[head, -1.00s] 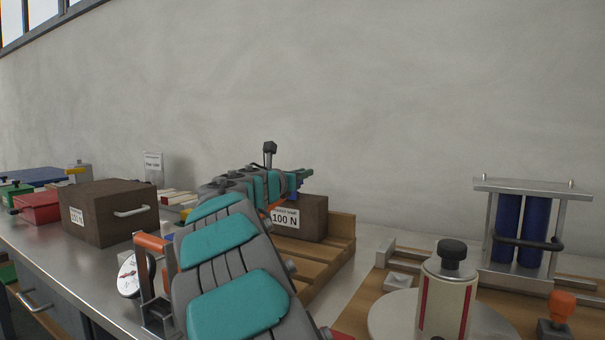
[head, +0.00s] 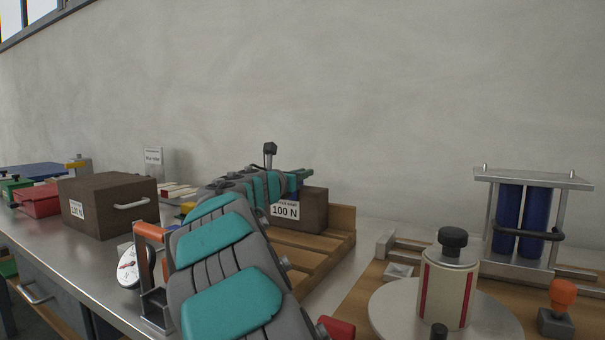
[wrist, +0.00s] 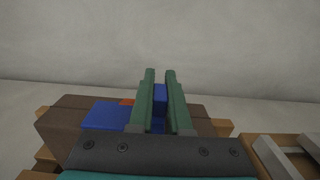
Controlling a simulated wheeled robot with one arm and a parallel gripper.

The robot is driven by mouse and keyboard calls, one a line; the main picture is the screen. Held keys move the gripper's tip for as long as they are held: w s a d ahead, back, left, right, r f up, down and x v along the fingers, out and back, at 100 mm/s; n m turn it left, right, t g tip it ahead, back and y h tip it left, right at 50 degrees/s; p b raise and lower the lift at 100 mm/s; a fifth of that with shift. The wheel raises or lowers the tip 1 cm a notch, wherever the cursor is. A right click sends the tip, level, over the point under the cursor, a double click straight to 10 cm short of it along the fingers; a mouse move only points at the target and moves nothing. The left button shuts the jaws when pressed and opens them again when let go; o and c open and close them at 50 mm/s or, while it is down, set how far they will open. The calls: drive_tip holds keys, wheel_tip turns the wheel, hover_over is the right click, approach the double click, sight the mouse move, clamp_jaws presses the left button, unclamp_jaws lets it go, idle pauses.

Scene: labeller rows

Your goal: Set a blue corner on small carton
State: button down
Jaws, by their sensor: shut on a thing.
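The small carton (head: 315,210) is a brown box with a 100 N label, on a slatted wooden stand. My gripper (head: 304,172) is at the carton's top, its green fingers pointing right in the head view. In the wrist view my gripper (wrist: 160,77) is shut on a blue corner (wrist: 160,96), which shows between the fingers. A flat blue patch (wrist: 103,116) shows left of the fingers, over the brown carton top (wrist: 65,115); I cannot tell whether it belongs to the same piece. My arm hides part of the carton, and contact with it is unclear.
A larger brown box (head: 108,207) with a handle stands left on the metal bench. A metal frame with blue rollers (head: 522,220), a cream cylinder (head: 447,285) on a round plate and an orange-knobbed stamp (head: 562,300) stand right. A plain wall is behind.

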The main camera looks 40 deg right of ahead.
drive_tip(key=shift+f, duration=0.35)
drive_tip(key=c, duration=0.8)
unclamp_jaws()
wheel_tip(320, 180, up, 4)
drive_tip(key=shift+f+p, duration=0.2)
drive_tip(key=shift+p, duration=0.15)
drive_tip(key=shift+s+a+r+b, duration=0.1)
drive_tip(key=shift+s+a+r, duration=0.1)
drive_tip(key=shift+s+a, duration=1.65)
drive_tip(key=shift+s+a+r+b, duration=0.2)
drive_tip(key=shift+s+a, duration=0.7)
drive_tip(key=shift+s, duration=1.8)
drive_tip(key=shift+s+a+r+b, duration=0.1)
drive_tip(key=shift+s+a+r, duration=0.15)
drive_tip(key=shift+s+a, duration=1.6)
drive_tip(key=shift+s+d, duration=0.35)
drive_tip(key=shift+s, duration=0.1)
